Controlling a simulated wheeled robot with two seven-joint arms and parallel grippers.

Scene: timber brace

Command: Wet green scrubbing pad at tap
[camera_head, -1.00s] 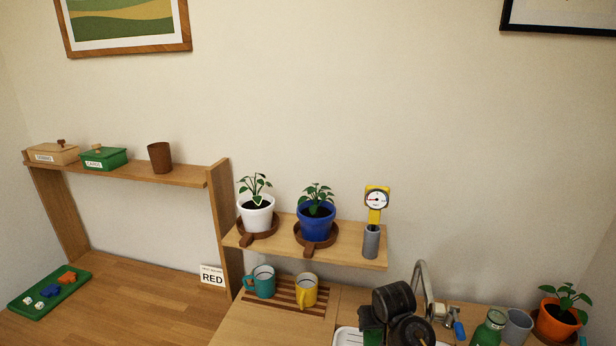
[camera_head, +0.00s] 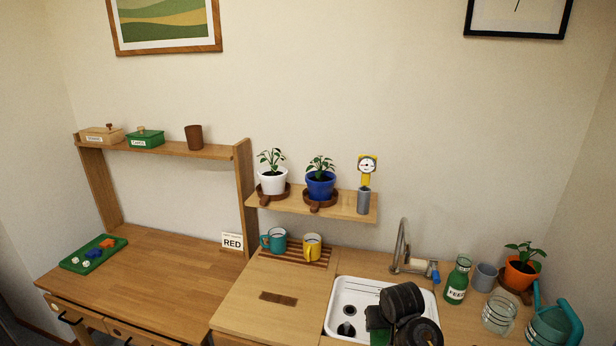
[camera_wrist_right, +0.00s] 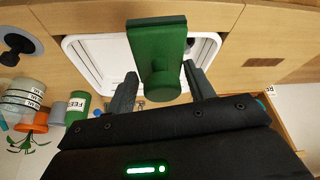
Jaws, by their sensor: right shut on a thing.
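The green scrubbing pad (camera_wrist_right: 156,40) has a round green grip (camera_wrist_right: 165,84), which sits between the fingers of my right gripper (camera_wrist_right: 163,88) in the right wrist view. The gripper is shut on it, and the pad shows in front of the white sink (camera_wrist_right: 76,52). In the head view a dark green part of the pad (camera_head: 374,318) shows beside my black right wrist, over the sink (camera_head: 342,293). The silver tap (camera_head: 402,244) with a blue-tipped lever stands behind the sink, apart from the pad. My left gripper is in neither view.
Right of the tap stand a green bottle (camera_head: 457,281), a grey cup (camera_head: 484,277), a glass jar (camera_head: 499,313), an orange plant pot (camera_head: 521,272) and a teal watering can (camera_head: 553,325). Two mugs stand on a slatted mat at left, below a shelf (camera_head: 340,205). The counter left of the sink is mostly clear.

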